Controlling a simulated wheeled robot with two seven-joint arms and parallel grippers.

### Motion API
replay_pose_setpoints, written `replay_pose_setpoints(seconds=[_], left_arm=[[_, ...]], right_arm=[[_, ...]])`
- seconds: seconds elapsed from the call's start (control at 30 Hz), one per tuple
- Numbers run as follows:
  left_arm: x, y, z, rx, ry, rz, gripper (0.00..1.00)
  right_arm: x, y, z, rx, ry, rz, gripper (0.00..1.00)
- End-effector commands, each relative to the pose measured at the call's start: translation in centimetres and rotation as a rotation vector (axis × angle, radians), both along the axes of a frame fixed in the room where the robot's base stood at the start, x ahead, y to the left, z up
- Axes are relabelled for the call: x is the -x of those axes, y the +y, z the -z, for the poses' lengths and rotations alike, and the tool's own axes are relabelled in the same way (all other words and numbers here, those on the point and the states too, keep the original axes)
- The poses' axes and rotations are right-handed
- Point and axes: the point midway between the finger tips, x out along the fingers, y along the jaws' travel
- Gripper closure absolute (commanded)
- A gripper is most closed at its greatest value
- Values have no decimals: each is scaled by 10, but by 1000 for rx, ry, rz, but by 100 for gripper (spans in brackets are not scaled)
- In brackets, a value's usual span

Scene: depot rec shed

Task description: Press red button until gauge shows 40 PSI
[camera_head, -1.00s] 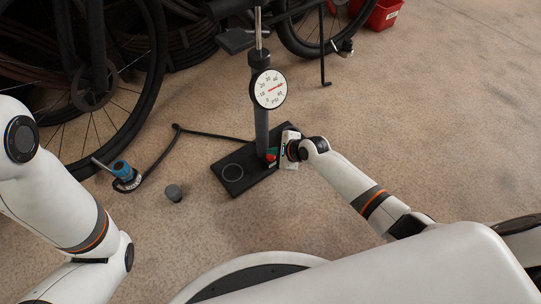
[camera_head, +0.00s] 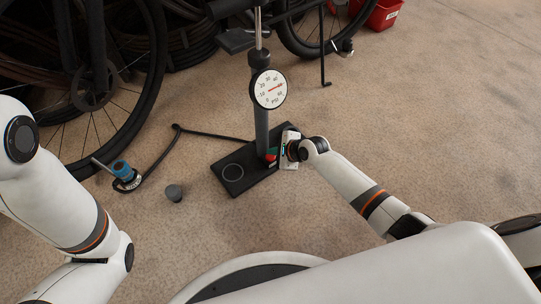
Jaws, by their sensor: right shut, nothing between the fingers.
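A floor pump stands upright with a black base (camera_head: 243,176) and a black barrel (camera_head: 262,125). Its round white gauge (camera_head: 269,89) faces me. The gauge has a red needle that points to the right, near the 40 mark; the exact reading is too small to tell. The red button (camera_head: 270,157) is low on the pump, at the foot of the barrel. My right gripper (camera_head: 279,154) is shut and empty, right beside the red button; I cannot tell whether it touches it. My left arm comes in at the left, but its gripper is out of view.
A black hose (camera_head: 172,150) runs left from the pump to a blue-topped fitting (camera_head: 122,170) by a bicycle wheel (camera_head: 150,75). A red bin (camera_head: 383,15) stands at the back. The floor at right is clear.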

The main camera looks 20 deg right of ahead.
Motion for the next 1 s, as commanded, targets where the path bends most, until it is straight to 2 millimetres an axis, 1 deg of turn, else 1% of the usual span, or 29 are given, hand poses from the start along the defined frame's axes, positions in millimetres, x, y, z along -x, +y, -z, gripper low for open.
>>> replay_pose_setpoints(seconds=[0.27, 1.0], left_arm=[[0, 0, -2, 0, 1, 0, 33], [0, 0, 0, 0, 1, 0, 33]], right_arm=[[0, 0, 8, -2, 1, 0, 100], [0, 0, 12, -1, 1, 1, 100]])
